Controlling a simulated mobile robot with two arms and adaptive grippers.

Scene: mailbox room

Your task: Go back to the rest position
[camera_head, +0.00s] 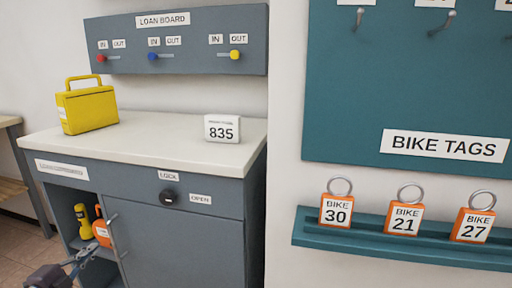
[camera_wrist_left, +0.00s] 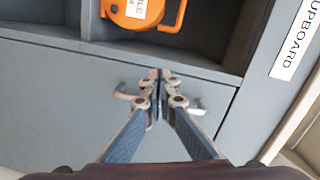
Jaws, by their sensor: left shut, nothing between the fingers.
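My left gripper (camera_head: 86,252) is low at the left of the head view, in front of the grey cabinet (camera_head: 215,232). In the left wrist view, its fingertips (camera_wrist_left: 160,76) are together with nothing between them. A metal handle (camera_wrist_left: 196,108) shows partly behind the fingers there; I cannot tell whether they touch it. An orange labelled item (camera_head: 101,230) sits in the cabinet's open compartment, close to the gripper; it also shows in the left wrist view (camera_wrist_left: 136,12), apart from the fingers. My right gripper is in neither view.
A yellow torch (camera_head: 82,220) stands in the compartment. The worktop (camera_head: 165,145) holds a yellow case (camera_head: 88,106) and an 835 sign (camera_head: 221,129). A black knob (camera_head: 168,197) is on the cabinet front. Several orange bike tags (camera_head: 404,219) stand on the teal ledge (camera_head: 345,240) at right.

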